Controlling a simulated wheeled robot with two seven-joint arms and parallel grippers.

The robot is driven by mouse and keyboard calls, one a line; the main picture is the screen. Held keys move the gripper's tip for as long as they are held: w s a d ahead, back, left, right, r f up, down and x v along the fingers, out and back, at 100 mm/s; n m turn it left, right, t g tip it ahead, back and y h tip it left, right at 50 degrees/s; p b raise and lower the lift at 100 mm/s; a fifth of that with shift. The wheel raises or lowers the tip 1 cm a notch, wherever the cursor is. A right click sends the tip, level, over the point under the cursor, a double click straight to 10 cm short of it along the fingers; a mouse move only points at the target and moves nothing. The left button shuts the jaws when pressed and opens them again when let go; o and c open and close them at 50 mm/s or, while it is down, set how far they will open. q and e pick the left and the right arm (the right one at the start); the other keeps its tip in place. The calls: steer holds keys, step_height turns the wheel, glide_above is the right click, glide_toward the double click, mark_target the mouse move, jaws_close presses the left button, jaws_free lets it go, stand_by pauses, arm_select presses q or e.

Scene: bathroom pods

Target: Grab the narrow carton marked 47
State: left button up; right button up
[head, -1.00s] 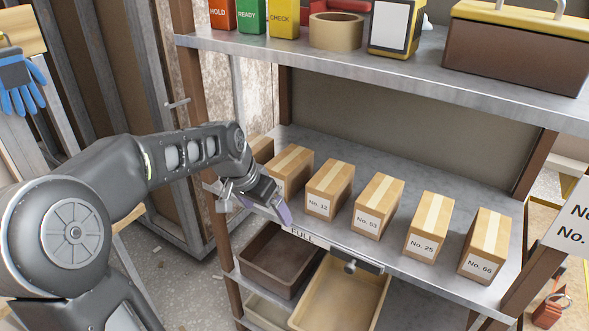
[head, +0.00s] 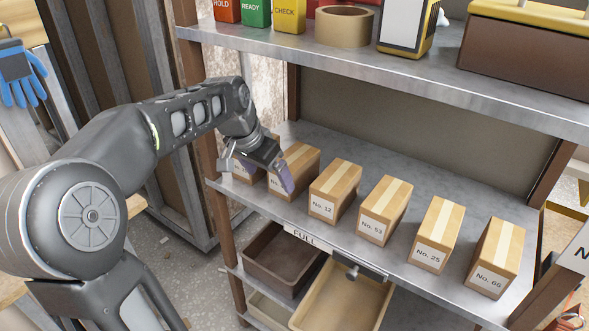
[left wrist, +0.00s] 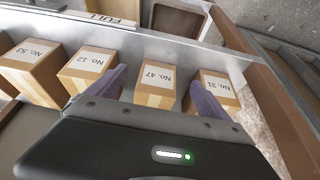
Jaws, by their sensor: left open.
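The narrow carton marked No. 47 (left wrist: 157,83) stands in the left wrist view between the two purple fingers of my left gripper (left wrist: 158,77). In the head view this carton (head: 299,157) is in the row on the middle shelf, its label hidden behind a finger. My left gripper (head: 268,178) is open, with its fingers spread to either side of the carton. I cannot tell whether either finger touches it. My right gripper is not in view.
Carton No. 12 (head: 336,190) stands beside it on one side and No. 31 (left wrist: 216,88) on the other, with narrow gaps. No. 53 (head: 384,210), No. 25 (head: 437,233) and No. 66 (head: 495,257) continue the row. An upper shelf (head: 400,75) overhangs; a bin (head: 345,295) sits below.

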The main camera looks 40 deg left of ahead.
mark_target(291, 160)
arm_select(q)
steer(key=w+p, duration=0.1)
steer(key=w, duration=0.6)
steer(key=shift+w, duration=0.2)
steer(key=shift+w, duration=0.2)
steer(key=shift+w+f, duration=0.2)
steer(key=shift+w, duration=0.05)
steer(key=x, duration=0.4)
steer(key=shift+w+f+p, duration=0.15)
steer(key=shift+f+p, duration=0.15)
steer(key=shift+f, duration=0.2)
steer(key=shift+c, duration=0.4)
steer(key=c, duration=1.9)
